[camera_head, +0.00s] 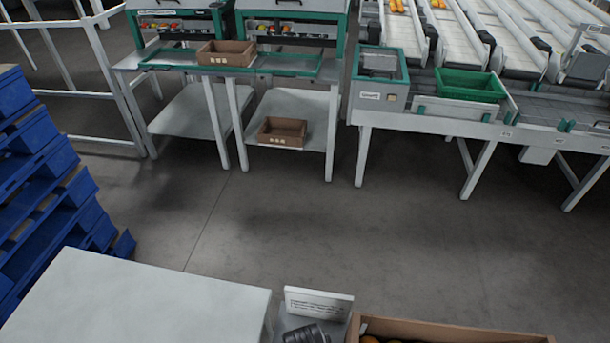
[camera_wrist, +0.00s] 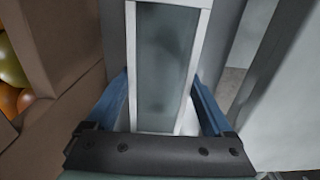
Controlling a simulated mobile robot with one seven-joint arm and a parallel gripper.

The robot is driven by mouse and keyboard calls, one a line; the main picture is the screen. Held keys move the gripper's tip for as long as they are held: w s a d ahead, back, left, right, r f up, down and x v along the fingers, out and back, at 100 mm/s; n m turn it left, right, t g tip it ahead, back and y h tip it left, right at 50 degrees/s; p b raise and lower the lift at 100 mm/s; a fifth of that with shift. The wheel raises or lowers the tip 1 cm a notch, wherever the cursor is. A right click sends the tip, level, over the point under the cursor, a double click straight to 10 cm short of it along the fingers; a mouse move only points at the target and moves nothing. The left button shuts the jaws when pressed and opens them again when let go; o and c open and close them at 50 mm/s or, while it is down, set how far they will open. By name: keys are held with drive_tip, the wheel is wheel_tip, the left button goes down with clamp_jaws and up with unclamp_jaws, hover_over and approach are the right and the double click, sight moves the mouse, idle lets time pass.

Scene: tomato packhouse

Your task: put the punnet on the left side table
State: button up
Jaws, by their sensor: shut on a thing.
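In the wrist view, my gripper (camera_wrist: 160,92) has its blue fingers on both sides of a long, narrow thing with a white rim and a grey-green, see-through middle. I take this to be the punnet (camera_wrist: 166,60). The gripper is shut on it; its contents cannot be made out. In the head view, the white left side table (camera_head: 140,305) is at the lower left, its visible top bare. A pale surface (camera_wrist: 290,110), probably this table, stands to the right in the wrist view. The punnet is not clearly visible in the head view.
A cardboard box (camera_head: 455,333) holding orange fruit is at the bottom right, beside a small white sign (camera_head: 318,303). Blue pallets (camera_head: 50,190) are stacked at the left. Benches with brown crates (camera_head: 227,54) and a sorting line with a green crate (camera_head: 470,84) stand beyond clear floor.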

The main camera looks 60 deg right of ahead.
drive_tip(key=shift+f, duration=0.15)
drive_tip(key=o, duration=1.1)
drive_tip(key=shift+c, duration=0.2)
wheel_tip(320, 180, up, 12)
drive_tip(key=p, duration=0.2)
drive_tip(key=shift+r, duration=0.2)
